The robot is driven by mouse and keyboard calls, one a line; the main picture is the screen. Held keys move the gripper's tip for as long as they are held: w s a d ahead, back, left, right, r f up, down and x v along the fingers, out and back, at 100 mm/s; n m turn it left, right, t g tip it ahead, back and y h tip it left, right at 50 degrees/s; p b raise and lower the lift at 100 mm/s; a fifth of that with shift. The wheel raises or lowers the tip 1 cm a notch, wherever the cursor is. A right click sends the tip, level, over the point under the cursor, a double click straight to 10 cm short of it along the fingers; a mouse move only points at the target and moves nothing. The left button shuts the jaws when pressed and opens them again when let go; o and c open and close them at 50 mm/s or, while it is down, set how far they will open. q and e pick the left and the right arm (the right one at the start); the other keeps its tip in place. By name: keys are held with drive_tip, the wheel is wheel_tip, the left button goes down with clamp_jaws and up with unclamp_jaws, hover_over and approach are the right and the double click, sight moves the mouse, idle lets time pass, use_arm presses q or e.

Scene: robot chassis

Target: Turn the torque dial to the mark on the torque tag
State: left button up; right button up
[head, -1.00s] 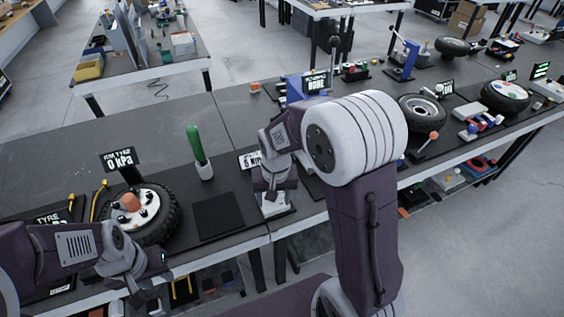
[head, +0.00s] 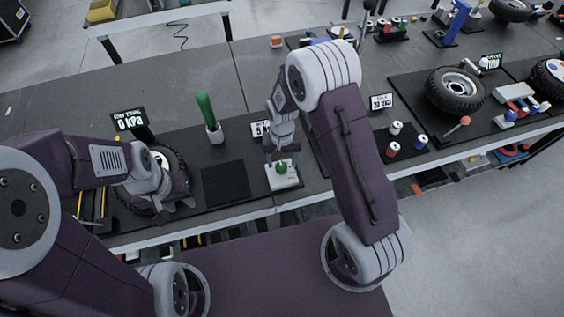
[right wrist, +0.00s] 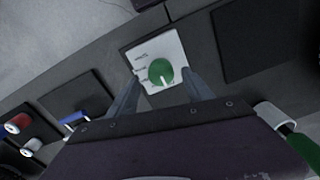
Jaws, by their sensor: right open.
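The torque dial is a green round knob (head: 281,168) with a white pointer line, on a white plate (head: 284,182) with small printed marks. In the right wrist view the knob (right wrist: 161,71) shows its line toward the gripper's side; the marks are too small to read. My right gripper (right wrist: 162,80) is open, its fingertips on either side of the knob; I cannot tell whether they touch it. The torque tag (head: 258,129) stands behind the plate, partly hidden by my right arm; a "5" shows. My left gripper (head: 180,203) is by the tyre (head: 172,165) at the left, its jaws unclear.
A dark square pad (head: 226,183) lies between tyre and dial. Red, white and blue cylinders (head: 396,128) and another tyre (head: 456,90) lie to the right.

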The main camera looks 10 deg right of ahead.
drive_tip(key=shift+s+a+f, duration=0.15)
drive_tip(key=shift+f, duration=0.3)
drive_tip(key=shift+s+a+f, duration=0.1)
drive_tip(key=shift+s+f, duration=0.05)
drive_tip(key=shift+f, duration=0.45)
drive_tip(key=shift+w+d+f, duration=0.1)
drive_tip(key=shift+w+d, duration=0.05)
clamp_jaws()
drive_tip(key=shift+m, duration=0.3)
drive_tip(key=m, duration=0.6)
drive_tip(key=shift+p, duration=0.35)
drive_tip(key=m, duration=0.7)
drive_tip(key=shift+w, duration=0.1)
